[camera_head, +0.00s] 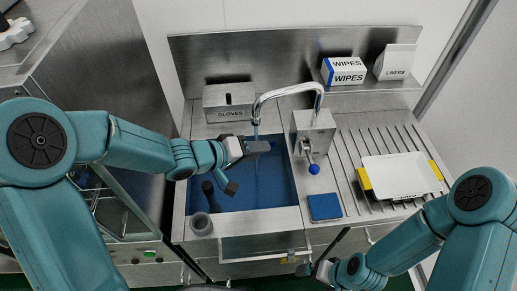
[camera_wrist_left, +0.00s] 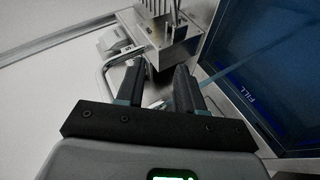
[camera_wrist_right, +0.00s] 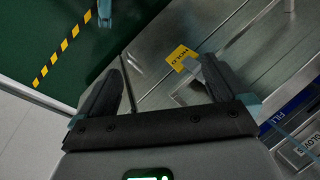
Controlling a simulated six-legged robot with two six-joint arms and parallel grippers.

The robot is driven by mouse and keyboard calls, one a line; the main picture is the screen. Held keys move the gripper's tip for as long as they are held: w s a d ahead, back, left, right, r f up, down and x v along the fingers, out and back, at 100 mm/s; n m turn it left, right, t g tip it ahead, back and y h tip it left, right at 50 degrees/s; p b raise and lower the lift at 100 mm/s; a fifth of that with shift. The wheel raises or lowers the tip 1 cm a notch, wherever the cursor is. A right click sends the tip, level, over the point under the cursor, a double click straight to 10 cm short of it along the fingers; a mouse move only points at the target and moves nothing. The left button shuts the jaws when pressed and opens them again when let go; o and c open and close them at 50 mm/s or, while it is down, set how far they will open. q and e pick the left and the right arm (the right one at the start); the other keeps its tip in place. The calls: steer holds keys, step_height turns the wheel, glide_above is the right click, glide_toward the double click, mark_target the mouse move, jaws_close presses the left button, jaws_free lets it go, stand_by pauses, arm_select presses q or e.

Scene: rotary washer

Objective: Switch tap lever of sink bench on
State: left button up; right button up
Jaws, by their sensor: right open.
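The tap on the sink bench has a curved chrome spout (camera_head: 290,90) rising from a steel block (camera_head: 313,130). Its lever ends in a blue ball knob (camera_head: 313,169) on the block's front. A thin light-blue streak (camera_head: 256,132) hangs below the spout mouth and also shows in the left wrist view (camera_wrist_left: 238,68). My left gripper (camera_head: 262,147) is over the blue basin, left of the tap block and apart from the knob. In the left wrist view, its fingers (camera_wrist_left: 158,72) are open, with the block beyond them. My right gripper (camera_head: 303,269) is low before the bench, open and empty (camera_wrist_right: 160,75).
The basin (camera_head: 270,190) lies under my left gripper. A blue pad (camera_head: 324,206) lies right of it. A white tray (camera_head: 400,175) stands on the drainer. A glove box (camera_head: 228,103), a wipes box (camera_head: 343,72) and a liners box (camera_head: 396,62) stand behind. A grey cup (camera_head: 201,224) sits front left.

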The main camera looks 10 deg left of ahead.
arm_select(q)
steer(key=v, duration=0.6)
steer(key=shift+s+a, duration=0.1)
arm_select(e)
steer(key=c, duration=0.8)
steer(key=shift+o, duration=0.2)
